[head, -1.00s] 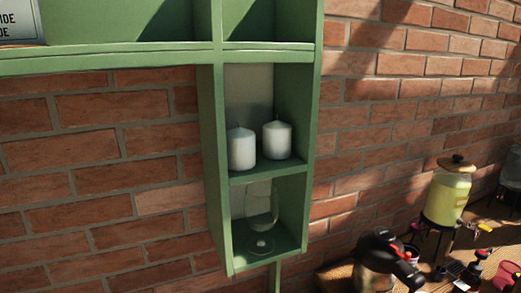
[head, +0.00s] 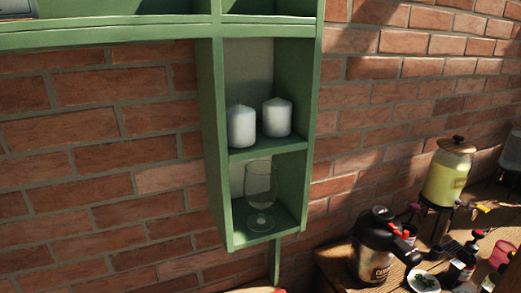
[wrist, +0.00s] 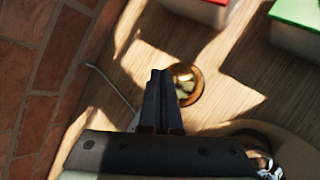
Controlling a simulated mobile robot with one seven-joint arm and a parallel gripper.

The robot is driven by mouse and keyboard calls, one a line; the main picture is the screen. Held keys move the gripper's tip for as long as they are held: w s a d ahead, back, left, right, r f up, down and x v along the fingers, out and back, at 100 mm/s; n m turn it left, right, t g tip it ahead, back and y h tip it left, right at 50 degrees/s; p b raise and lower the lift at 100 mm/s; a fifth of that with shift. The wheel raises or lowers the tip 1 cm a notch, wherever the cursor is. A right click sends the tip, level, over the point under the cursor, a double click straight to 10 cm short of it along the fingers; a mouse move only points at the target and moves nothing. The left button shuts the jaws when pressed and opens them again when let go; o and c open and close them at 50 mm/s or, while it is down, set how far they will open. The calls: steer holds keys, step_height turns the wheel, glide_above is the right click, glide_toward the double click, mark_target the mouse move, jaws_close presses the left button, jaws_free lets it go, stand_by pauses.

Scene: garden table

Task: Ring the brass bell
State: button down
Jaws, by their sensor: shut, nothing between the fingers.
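The brass bell (wrist: 187,86) shows in the wrist view as a small round golden shape on the wooden table (wrist: 240,92), seen from above. My gripper (wrist: 160,73) is shut and empty. Its dark fingers overlap the left side of the bell in the picture; I cannot tell whether they touch it or are above it. Neither the bell nor my gripper shows in the head view.
In the wrist view, a red-topped container (wrist: 212,8) and a green-lidded container (wrist: 298,14) lie beyond the bell. A brick wall (wrist: 30,75) is at left. The head view shows green shelves (head: 210,130), a black-topped jug (head: 372,255) and a drink dispenser (head: 447,180).

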steer(key=shift+f, duration=0.15)
steer(key=shift+r+p, duration=0.6)
steer(key=shift+p, duration=0.05)
step_height(320, 180, up, 6)
steer(key=p, duration=0.6)
steer(key=shift+p, duration=0.3)
stand_by(0.4)
